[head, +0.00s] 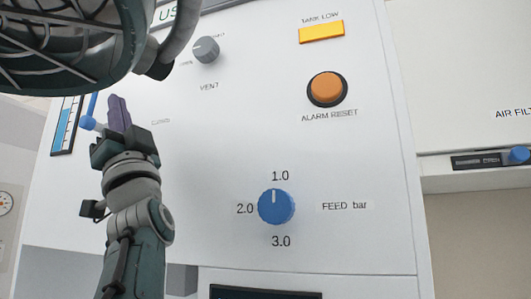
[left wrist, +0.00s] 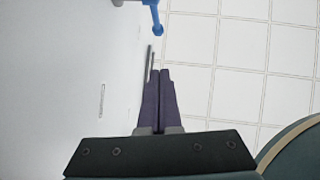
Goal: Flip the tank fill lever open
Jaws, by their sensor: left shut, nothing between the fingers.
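The tank fill lever (head: 92,104) is a small blue handle with a rounded blue hub, at the left side of the white panel. In the left wrist view the blue lever (left wrist: 155,18) shows at the top, sticking out from the panel with a round knob at its end. My left gripper (head: 116,98) has its purple fingers pressed together and empty, just right of the lever in the head view. In the left wrist view the fingertips (left wrist: 160,71) lie below the lever, with a visible gap to it. My right gripper is not in view.
The white panel (head: 200,150) carries a grey VENT knob (head: 206,49), an orange ALARM RESET button (head: 327,88), a yellow TANK LOW lamp (head: 321,32) and a blue FEED knob (head: 276,206). A blue level gauge (head: 66,125) is at the panel's left edge. Tiled floor (left wrist: 245,70) shows beside the panel.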

